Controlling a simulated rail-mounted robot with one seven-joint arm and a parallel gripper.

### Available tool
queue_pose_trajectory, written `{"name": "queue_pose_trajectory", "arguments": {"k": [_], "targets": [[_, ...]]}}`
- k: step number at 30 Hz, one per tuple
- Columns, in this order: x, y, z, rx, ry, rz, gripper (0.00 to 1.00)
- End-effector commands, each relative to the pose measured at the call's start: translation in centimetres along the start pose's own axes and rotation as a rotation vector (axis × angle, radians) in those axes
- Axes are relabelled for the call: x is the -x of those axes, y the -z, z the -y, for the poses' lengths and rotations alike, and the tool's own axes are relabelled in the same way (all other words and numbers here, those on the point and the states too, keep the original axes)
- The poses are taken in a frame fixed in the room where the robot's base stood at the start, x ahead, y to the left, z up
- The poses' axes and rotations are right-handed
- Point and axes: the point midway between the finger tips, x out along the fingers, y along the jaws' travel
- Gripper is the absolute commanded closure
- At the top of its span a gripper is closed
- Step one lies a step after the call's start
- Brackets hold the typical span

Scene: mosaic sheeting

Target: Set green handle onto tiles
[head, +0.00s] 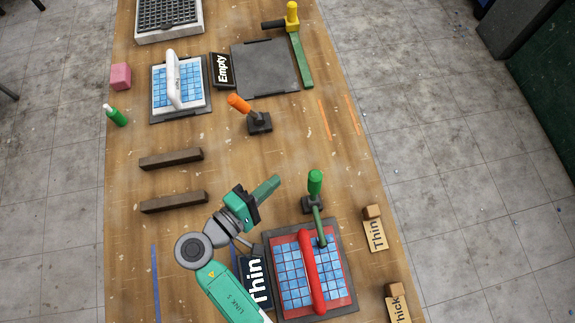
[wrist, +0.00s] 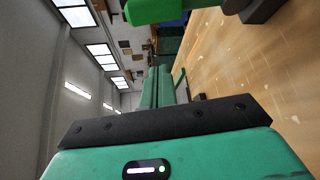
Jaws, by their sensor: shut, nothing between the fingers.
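The green handle (head: 315,183) stands up from a dark clamp base (head: 312,204) at the back edge of the front tray. A green bar (head: 319,228) runs from that base, and its end is over the blue tiles (head: 294,283); whether it touches them I cannot tell. The tiles lie in a red frame with a red grip bar (head: 308,260) across the middle. My gripper (head: 273,183) is shut and empty, left of the green handle and apart from it. In the wrist view, its closed fingers (wrist: 160,88) point ahead, and a green piece (wrist: 158,8) shows at the top edge.
A "Thin" sign (head: 257,283) stands left of the front tray (head: 342,308). An orange-handled clamp (head: 240,104), two dark bars (head: 172,158), a white-gripped tile tray (head: 155,115) and an empty tray (head: 264,70) with a yellow-handled clamp (head: 292,17) are farther back.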

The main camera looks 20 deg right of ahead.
Motion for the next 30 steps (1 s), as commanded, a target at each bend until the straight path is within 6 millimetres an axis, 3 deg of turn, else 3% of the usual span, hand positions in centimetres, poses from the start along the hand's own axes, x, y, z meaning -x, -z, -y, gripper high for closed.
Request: {"name": "queue_pose_trajectory", "arguments": {"k": [3,7,27,29,30], "targets": [[1.8,0.1,0.1,0.000,0.000,-0.003,1.00],[2.8,0.0,0.1,-0.001,0.000,-0.001,1.00],[3.0,0.0,0.1,0.000,0.000,0.000,1.00],[2.4,1.0,-1.6,-0.081,0.044,-0.040,1.00],[1.8,2.2,-3.6,-0.178,0.093,-0.092,1.00]]}}
